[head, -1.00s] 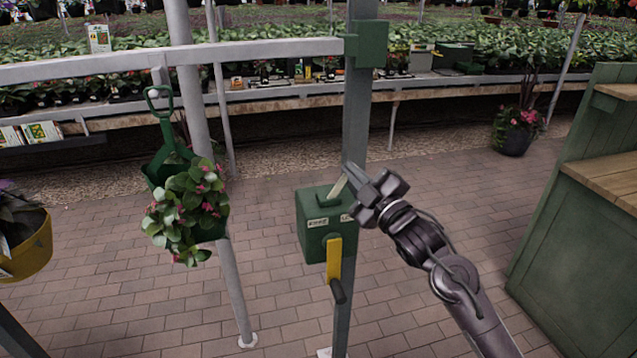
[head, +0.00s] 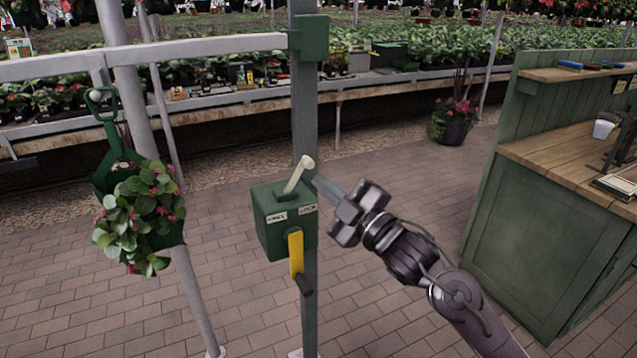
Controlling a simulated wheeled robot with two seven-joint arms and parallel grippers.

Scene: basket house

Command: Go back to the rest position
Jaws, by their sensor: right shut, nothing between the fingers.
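My right gripper (head: 312,176) comes in from the lower right, and its jaws are shut and empty. Its fingertips show beside a pale lever (head: 298,175) on top of a green box (head: 285,225); I cannot tell whether they touch it. The box is fixed to a grey post (head: 304,110) and has two small white labels and a yellow handle (head: 296,252) with a dark grip on its front. My left gripper is not in view.
A hanging planter (head: 140,215) with pink flowers is at the left by a pale pole (head: 124,80). A green wooden counter (head: 540,245) stands at the right. A potted plant (head: 453,128) is on the floor behind. Open brick paving lies between.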

